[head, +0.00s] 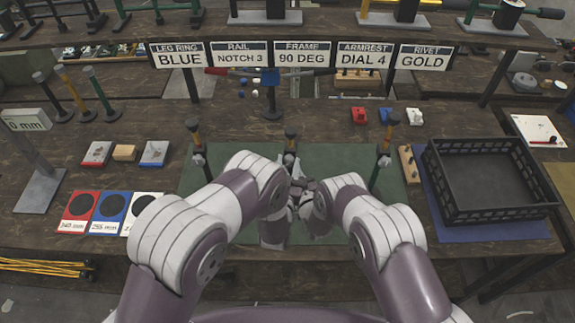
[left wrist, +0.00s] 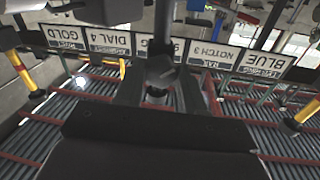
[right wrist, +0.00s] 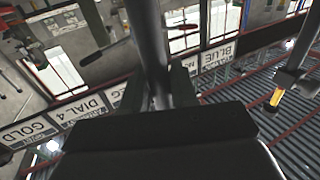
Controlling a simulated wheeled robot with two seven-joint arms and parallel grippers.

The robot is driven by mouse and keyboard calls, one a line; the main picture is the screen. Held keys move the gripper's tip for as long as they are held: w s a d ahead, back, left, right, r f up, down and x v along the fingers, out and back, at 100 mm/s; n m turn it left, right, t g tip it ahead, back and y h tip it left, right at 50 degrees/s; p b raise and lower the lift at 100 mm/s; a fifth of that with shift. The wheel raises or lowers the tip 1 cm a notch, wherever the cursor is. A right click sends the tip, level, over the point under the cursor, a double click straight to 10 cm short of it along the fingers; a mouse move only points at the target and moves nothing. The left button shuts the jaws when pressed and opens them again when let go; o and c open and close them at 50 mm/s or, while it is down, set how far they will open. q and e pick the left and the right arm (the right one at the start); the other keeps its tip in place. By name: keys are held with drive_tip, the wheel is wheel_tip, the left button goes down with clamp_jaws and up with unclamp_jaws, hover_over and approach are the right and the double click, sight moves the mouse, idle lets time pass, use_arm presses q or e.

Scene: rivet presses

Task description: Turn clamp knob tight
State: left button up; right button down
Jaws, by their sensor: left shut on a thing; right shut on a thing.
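My left gripper (head: 291,184) and right gripper (head: 303,186) are close together just below that clamp, partly hidden by my wrists. In the left wrist view, my left gripper (left wrist: 160,92) is shut on a dark knob-like part (left wrist: 160,70), seemingly the clamp knob. In the right wrist view, my right gripper (right wrist: 158,92) is shut on a dark round post (right wrist: 149,40). The knob's tightness cannot be seen.
Similar clamped posts stand left (head: 198,150) and right (head: 386,150) on the green mat (head: 235,160). A black crate (head: 490,205) is at right.

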use_arm(q)
drive_tip(key=m, duration=0.5)
drive_tip(key=shift+d+m, duration=0.1)
drive_tip(key=shift+m, duration=0.3)
drive_tip(key=m, duration=1.2)
drive_tip(key=shift+f+m, duration=0.1)
drive_tip(key=shift+m, duration=0.3)
drive_tip(key=m, duration=0.5)
drive_tip(key=shift+f, duration=0.1)
drive_tip(key=shift+m, duration=0.3)
drive_tip(key=o, duration=1)
drive_tip(key=shift+o, duration=0.2)
